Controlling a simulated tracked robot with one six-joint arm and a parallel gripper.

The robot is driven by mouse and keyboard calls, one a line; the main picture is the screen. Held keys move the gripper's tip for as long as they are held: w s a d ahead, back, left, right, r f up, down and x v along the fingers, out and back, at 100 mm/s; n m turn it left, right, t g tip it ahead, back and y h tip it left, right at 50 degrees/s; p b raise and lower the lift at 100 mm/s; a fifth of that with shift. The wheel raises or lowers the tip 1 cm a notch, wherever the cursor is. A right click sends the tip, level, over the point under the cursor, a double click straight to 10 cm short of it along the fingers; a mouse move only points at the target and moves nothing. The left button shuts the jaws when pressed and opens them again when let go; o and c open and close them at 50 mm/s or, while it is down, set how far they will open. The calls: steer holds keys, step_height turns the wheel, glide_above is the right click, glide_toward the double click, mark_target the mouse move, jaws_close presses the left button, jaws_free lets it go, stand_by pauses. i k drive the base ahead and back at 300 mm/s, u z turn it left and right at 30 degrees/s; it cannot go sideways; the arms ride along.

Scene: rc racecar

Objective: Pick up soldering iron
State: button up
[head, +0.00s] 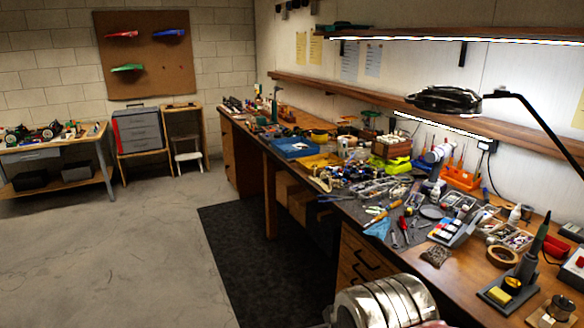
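The soldering iron (538,238) is at the lower right of the head view, on the near part of the long workbench.
The wooden workbench (562,258) is crowded with tools and parts. A black lamp (444,100) overhangs the bench. The concrete floor (140,250) at left is clear.

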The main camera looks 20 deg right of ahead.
mark_target(542, 231)
steer(key=z, duration=0.35)
steer(key=i, duration=0.55)
steer(key=z, duration=0.8)
steer(key=i, duration=0.6)
steer(key=z, duration=0.35)
